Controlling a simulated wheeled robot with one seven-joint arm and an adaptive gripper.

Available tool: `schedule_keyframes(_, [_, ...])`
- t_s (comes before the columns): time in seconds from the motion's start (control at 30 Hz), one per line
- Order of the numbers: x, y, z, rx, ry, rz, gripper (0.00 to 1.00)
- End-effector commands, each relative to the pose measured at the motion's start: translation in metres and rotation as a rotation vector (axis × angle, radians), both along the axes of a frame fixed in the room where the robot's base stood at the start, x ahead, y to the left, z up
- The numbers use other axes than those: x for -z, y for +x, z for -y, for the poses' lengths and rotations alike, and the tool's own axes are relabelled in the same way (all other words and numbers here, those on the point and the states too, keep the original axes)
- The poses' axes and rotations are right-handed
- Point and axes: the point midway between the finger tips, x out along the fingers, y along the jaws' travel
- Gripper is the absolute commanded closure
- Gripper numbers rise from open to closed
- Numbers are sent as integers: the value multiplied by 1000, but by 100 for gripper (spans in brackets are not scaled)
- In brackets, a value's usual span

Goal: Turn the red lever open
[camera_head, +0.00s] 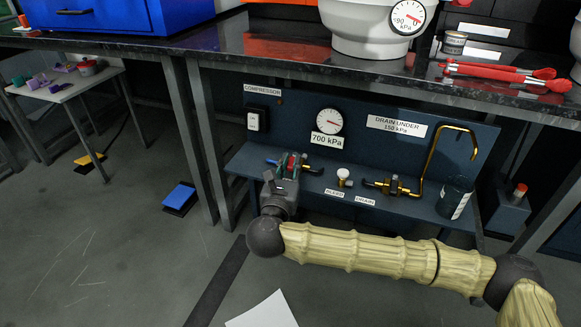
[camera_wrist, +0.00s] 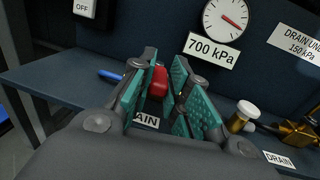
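The red lever (camera_wrist: 158,82) shows between my gripper's two teal-padded fingers in the wrist view, above a label ending in "AIN" (camera_wrist: 146,120). My gripper (camera_wrist: 165,76) is open, with a finger on each side of the lever. I cannot tell whether either pad touches it. In the head view my gripper (camera_head: 287,165) is at the left part of the low blue panel shelf and hides most of the lever and its valve. A dial gauge (camera_head: 329,122) above has a "700 kPa" plate.
A white-knobbed bleed valve (camera_head: 344,177), a brass drain valve (camera_head: 388,186) with a bent pipe (camera_head: 447,155) and a dark canister (camera_head: 456,200) stand to the right on the shelf (camera_head: 240,160). A switch (camera_head: 257,119) reads "OFF" in the wrist view. The bench top (camera_head: 250,45) overhangs.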

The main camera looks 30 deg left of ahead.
Motion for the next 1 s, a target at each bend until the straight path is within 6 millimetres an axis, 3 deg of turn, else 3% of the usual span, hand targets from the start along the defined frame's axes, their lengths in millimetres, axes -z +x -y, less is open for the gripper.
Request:
schedule_keyframes(0.47, [-2,3,5,-65,0,0,100])
schedule_keyframes(1.0, [0,18,25,-424,-2,1,100])
